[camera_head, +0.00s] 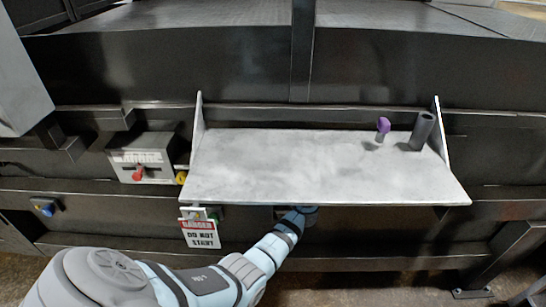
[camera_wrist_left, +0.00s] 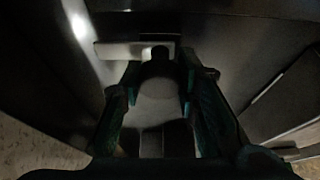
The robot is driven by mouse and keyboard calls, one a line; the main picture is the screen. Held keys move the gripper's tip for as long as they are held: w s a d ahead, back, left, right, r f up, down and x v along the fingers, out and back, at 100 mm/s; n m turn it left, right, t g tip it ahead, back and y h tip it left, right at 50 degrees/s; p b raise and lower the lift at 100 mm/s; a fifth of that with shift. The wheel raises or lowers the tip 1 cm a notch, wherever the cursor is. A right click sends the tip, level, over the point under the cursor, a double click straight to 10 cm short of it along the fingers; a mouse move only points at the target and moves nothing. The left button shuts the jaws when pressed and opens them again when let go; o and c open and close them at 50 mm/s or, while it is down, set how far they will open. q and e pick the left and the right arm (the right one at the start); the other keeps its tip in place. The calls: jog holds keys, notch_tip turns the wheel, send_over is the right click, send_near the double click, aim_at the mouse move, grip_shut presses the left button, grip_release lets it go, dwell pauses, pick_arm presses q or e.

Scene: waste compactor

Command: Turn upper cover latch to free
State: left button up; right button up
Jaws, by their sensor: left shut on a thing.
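My left arm reaches from the lower left of the head view to under the front edge of the grey shelf (camera_head: 300,170). The shelf hides most of my left gripper there. In the left wrist view my left gripper (camera_wrist_left: 160,80) has its two dark fingers on either side of a dark, rounded piece, taken as the upper cover latch (camera_wrist_left: 160,54). It stands in front of a pale plate (camera_wrist_left: 115,50). The picture is dim, and the latch's angle cannot be told. My right gripper is not in view.
On the shelf stand a purple-topped object (camera_head: 383,126) and a dark grey cylinder (camera_head: 422,131). Left of it are a grey box with a red handle (camera_head: 138,173) and a red-and-white danger sign (camera_head: 200,232). A blue knob (camera_head: 46,208) sits far left.

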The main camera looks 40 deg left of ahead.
pick_arm(q)
jog(key=o, duration=1.1)
jog(key=shift+o, duration=0.2)
jog(key=v, duration=0.7)
jog(key=shift+s+d, duration=0.15)
jog(key=shift+d, duration=0.1)
